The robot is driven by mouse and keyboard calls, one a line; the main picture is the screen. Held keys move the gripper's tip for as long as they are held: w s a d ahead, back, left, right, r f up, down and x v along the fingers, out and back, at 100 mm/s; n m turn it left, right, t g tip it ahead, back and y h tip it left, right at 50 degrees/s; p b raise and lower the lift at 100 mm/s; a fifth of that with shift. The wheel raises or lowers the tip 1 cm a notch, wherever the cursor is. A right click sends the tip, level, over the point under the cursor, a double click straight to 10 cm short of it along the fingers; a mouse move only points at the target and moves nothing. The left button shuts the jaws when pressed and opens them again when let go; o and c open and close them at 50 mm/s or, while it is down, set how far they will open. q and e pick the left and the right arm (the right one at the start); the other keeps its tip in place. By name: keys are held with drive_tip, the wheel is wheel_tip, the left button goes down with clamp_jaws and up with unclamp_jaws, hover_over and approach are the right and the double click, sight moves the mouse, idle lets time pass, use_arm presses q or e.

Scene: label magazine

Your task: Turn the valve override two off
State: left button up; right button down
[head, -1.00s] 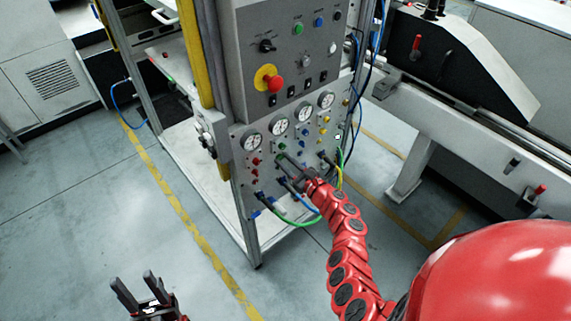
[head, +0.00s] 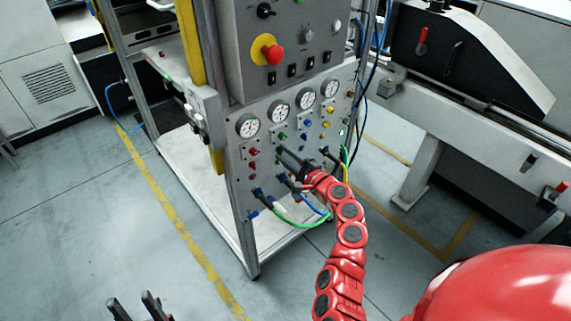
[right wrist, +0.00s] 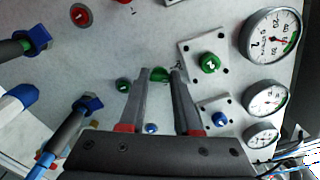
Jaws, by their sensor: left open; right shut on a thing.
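The valve panel (head: 238,183) has columns of red, green, blue and yellow knobs below round gauges. My right gripper (head: 283,155) reaches the green column. In the right wrist view its fingers (right wrist: 160,73) are shut on a green valve knob (right wrist: 159,76), which they partly hide. My left gripper (head: 133,302) is open and empty at the bottom edge, far from the panel.
Hoses with blue fittings (head: 283,180) plug in below my right gripper. A red emergency button (head: 274,54) and black switches sit on the box above the gauges. A metal frame post (head: 243,220) stands left of the panel. The floor in front is clear.

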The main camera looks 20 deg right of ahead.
drive_tip(key=n+b, duration=0.2)
drive_tip(key=b, duration=0.1)
drive_tip(key=n+b, duration=0.1)
drive_tip(key=n, duration=0.1)
drive_tip(key=shift+a+f, duration=0.1)
drive_tip(key=shift+f, duration=0.15)
drive_tip(key=shift+r+n+b, duration=0.1)
drive_tip(key=shift+n+b, duration=0.6)
drive_tip(key=shift+b, duration=0.35)
drive_tip(key=c, duration=0.6)
unclamp_jaws()
drive_tip(key=b+v, duration=0.1)
drive_tip(key=v, duration=1.6)
drive_tip(key=shift+s, duration=0.2)
